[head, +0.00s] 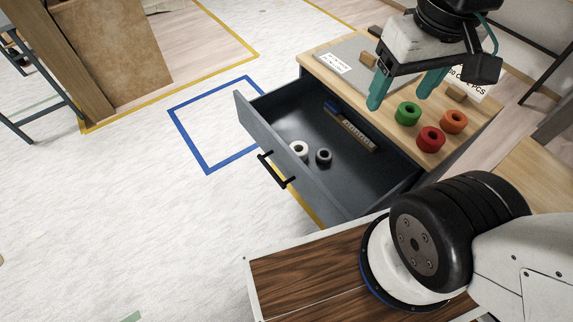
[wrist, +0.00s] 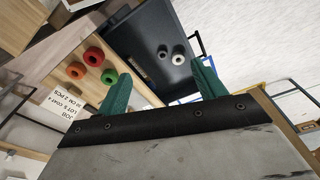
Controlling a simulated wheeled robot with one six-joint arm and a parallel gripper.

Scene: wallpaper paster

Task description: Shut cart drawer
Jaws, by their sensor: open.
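The cart drawer (head: 345,182) is dark grey and pulled far out of the cart, toward the left in the head view. Its front panel carries a black bar handle (head: 272,170). The drawer also shows in the wrist view (wrist: 140,42), with the handle (wrist: 201,44) at its right. Inside lie a white roll (head: 299,149), a dark roll (head: 323,156) and a long blue-ended tool (head: 350,128). My gripper (head: 408,98) has teal fingers, is open and empty, and hangs above the cart top (head: 315,60). It also shows in the wrist view (wrist: 160,85). It is apart from the drawer front.
Green (head: 407,113), red (head: 431,139) and orange (head: 453,121) rings stand on the cart top near my gripper, beside a grey sheet (head: 345,62). A blue floor outline (head: 190,145) lies left of the drawer. The floor before the drawer front is clear.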

